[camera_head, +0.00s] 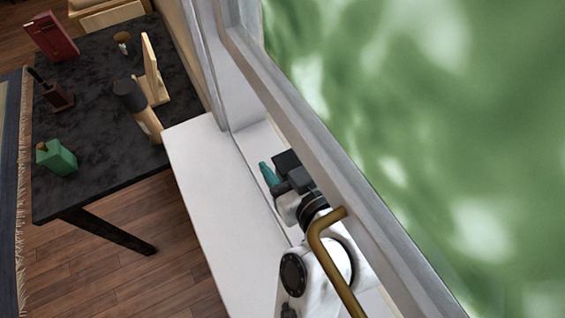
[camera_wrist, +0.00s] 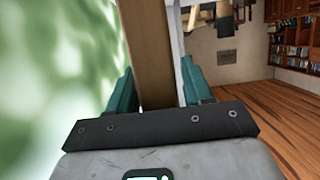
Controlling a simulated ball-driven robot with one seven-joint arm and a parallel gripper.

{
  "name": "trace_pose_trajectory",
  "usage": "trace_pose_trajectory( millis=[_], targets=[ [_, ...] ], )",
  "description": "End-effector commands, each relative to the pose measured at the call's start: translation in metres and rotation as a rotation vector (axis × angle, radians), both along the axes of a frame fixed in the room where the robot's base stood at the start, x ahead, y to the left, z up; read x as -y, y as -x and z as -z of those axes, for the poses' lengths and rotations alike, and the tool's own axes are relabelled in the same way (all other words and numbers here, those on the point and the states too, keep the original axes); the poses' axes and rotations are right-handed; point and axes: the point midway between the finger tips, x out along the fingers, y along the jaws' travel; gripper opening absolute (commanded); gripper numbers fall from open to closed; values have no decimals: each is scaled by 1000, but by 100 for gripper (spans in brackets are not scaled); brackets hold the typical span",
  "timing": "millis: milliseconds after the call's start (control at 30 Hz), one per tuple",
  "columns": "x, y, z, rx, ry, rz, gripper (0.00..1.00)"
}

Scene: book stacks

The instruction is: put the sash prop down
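My gripper (camera_wrist: 158,80) has teal fingers, one on each side of a brown wooden bar (camera_wrist: 148,45) in the wrist view. The bar fills the gap between them and looks gripped; I take it to be the sash prop. It runs up out of the top of the picture, and its lower end is hidden behind the gripper's dark palm. In the head view my gripper (camera_head: 268,174) is over the white window sill (camera_head: 215,190), beside the window frame (camera_head: 300,125). Only one teal finger shows clearly there. I cannot make out the prop in that view.
A bent brass rod (camera_head: 325,250) crosses in front of my arm. The near sill is bare.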

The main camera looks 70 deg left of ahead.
Motion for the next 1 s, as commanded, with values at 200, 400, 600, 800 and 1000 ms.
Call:
trace_pose_trajectory(
  millis=[200,400,600,800,1000],
  targets=[
    [0,0,0,0,0,0,64],
    [0,0,0,0,0,0,64],
    [0,0,-4,0,0,0,64],
    [26,-4,-11,-1,-2,4,64],
    [70,-9,-11,-1,0,6,64]
  ],
)
